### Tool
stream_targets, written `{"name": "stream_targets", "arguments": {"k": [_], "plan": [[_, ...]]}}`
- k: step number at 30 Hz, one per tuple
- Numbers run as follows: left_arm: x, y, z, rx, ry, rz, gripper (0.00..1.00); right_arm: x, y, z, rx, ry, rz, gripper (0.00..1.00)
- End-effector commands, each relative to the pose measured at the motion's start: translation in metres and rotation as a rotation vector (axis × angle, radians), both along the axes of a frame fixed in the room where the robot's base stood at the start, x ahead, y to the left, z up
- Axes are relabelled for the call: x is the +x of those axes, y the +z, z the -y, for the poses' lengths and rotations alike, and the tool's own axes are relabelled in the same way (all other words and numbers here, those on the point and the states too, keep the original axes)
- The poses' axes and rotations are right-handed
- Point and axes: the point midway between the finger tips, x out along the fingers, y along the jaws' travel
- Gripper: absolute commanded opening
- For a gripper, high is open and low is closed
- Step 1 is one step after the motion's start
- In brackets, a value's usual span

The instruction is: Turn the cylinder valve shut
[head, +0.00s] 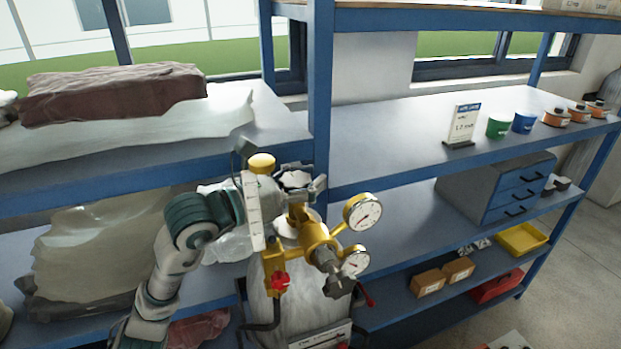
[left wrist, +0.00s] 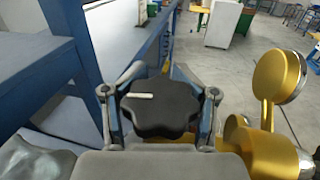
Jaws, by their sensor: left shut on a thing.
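The gas cylinder (head: 290,308) stands upright in front of the shelves, with a brass regulator (head: 316,236) at its top. The black lobed valve knob (left wrist: 162,107) shows in the left wrist view, with a white mark on its top pointing left. My left gripper (head: 298,181) is at the top of the cylinder, with one finger on each side of the knob, shut on it. In the left wrist view the left gripper (left wrist: 160,97) frames the knob. The knob is largely hidden by the gripper in the head view. My right gripper is not seen.
Two round gauges, an upper one (head: 362,212) and a lower one (head: 355,262), stick out right of the valve. A red knob (head: 280,282) sits below. The blue shelf post (head: 320,100) stands close behind. Shelves hold wrapped bundles, a sign (head: 462,125) and drawers (head: 500,188).

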Motion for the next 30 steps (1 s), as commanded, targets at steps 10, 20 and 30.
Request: {"name": "stream_targets", "arguments": {"k": [10, 20, 30], "plan": [[-0.001, -0.002, -0.001, 0.003, -0.011, -0.004, 0.14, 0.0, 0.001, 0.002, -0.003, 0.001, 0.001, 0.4], [-0.003, -0.001, -0.001, 0.001, -0.164, -0.008, 0.15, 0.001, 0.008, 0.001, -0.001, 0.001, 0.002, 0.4], [-0.009, 0.0, -0.001, -0.001, -0.455, -0.007, 0.14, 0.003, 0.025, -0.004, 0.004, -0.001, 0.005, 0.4]]}}
